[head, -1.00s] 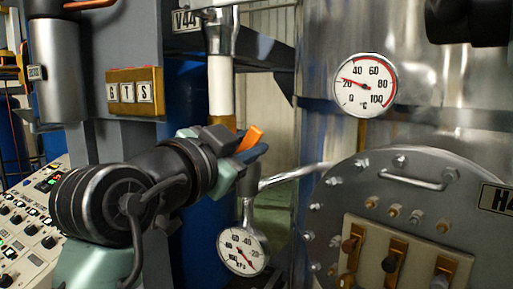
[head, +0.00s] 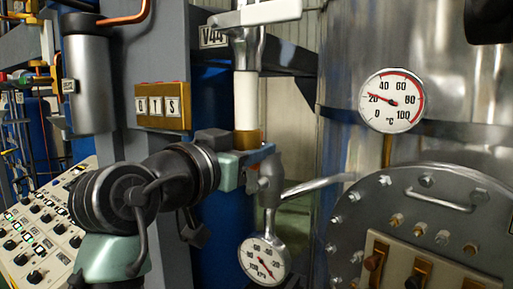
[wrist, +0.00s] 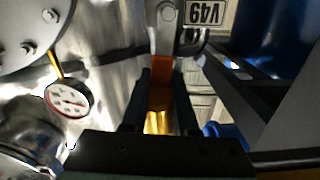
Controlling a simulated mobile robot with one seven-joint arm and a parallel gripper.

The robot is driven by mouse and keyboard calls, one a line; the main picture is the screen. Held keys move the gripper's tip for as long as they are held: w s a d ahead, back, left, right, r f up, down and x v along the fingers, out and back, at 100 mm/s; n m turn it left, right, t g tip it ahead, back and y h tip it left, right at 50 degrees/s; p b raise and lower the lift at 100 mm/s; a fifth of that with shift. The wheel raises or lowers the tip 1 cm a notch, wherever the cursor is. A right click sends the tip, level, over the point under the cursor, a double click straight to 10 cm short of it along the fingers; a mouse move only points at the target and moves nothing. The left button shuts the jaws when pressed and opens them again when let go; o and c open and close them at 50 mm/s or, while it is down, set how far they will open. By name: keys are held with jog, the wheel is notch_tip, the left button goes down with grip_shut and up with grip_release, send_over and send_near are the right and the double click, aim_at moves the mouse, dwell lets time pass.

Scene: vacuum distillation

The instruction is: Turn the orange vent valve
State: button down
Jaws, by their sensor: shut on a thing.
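The orange vent valve handle (wrist: 163,72) shows in the wrist view between the fingers of my gripper (wrist: 162,82). A brass part (wrist: 158,118) shows below it between the fingers. In the head view my gripper (head: 258,155) is at the pipe, just below the white pipe section (head: 246,100) and at its brass collar (head: 247,140). The gripper is shut on the orange handle. In the head view the handle is hidden behind the gripper.
A pressure gauge (head: 264,258) hangs close below my gripper. A temperature gauge (head: 391,101) sits on the steel tank to the right. A round bolted flange (head: 440,190) is at the lower right. A button panel (head: 30,228) stands at the left.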

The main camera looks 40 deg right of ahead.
jog(key=c, duration=0.7)
grip_release()
jog(key=shift+b+v, duration=3.05)
jog(key=shift+v, duration=3.45)
